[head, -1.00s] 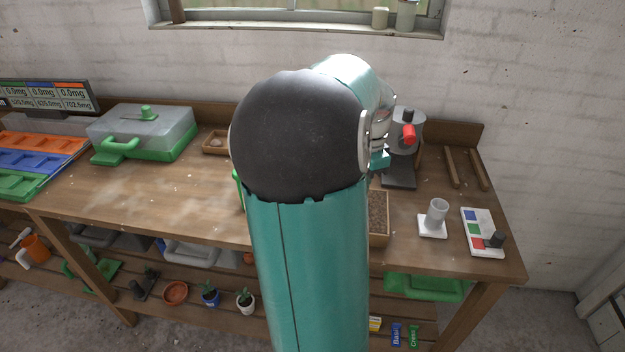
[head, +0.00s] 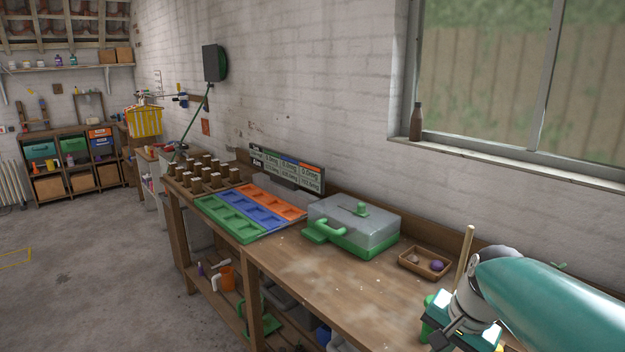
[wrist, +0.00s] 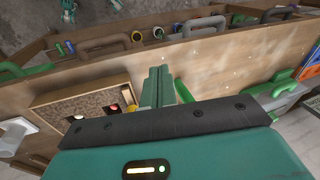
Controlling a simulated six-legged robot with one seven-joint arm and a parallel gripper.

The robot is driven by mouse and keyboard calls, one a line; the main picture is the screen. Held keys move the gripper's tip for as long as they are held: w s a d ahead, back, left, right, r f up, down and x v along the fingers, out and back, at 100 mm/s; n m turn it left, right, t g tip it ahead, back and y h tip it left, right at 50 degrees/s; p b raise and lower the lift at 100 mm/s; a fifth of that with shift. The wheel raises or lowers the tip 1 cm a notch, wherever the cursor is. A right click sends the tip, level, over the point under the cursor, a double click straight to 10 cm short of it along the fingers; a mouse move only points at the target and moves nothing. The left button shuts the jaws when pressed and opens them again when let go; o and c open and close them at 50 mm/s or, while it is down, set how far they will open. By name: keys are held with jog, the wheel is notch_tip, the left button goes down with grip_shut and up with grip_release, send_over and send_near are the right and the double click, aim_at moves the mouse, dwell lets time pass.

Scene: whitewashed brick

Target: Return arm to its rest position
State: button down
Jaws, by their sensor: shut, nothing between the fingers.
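My teal arm shows at the lower right of the head view, over the wooden workbench (head: 330,290). My gripper (wrist: 158,86) shows in the wrist view with its two teal fingers together and nothing between them. It is above the bench, apart from the tray to its left. In the head view the arm's end is partly cut off by the lower edge, and the fingertips are hard to make out there.
A soil-filled wooden tray (wrist: 62,112) lies left of the fingers in the wrist view. A clear-lidded green case (head: 355,226), a small wooden tray (head: 425,263) and a coloured sorting tray (head: 250,208) stand on the bench. Open floor (head: 90,270) lies left.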

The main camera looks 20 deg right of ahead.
jog(key=s+a+r+n+t, duration=0.1)
jog(key=s+a+n, duration=0.1)
jog(key=a+n, duration=0.3)
jog(key=s+a+r+n+t, duration=0.1)
jog(key=a+n, duration=0.5)
jog(key=a, duration=0.7)
jog(key=shift+s+r+h, duration=0.15)
jog(key=shift+s+h, duration=0.25)
jog(key=shift+s, duration=0.3)
